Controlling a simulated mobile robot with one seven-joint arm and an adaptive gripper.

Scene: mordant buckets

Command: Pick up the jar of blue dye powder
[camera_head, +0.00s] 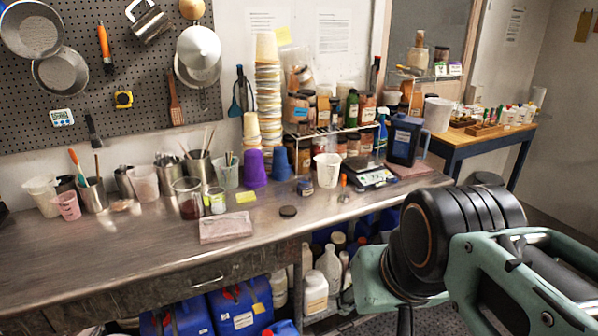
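A small dark jar with a pale label and a bluish top (305,187) stands on the steel bench, just left of the white pitcher; I take it for the jar of blue dye powder, but its label is too small to read. My arm's end (460,235), black ridged and teal parts, fills the lower right, in front of the bench and well apart from the jar. No fingertips can be made out, so I cannot tell whether my gripper is open or shut.
The white pitcher (327,170) and a scale (370,177) stand right of the jar. Purple and blue cups (255,168) stand behind left. A black disc (288,211) and a folded cloth (226,226) lie in front. The bench's left front (90,250) is clear.

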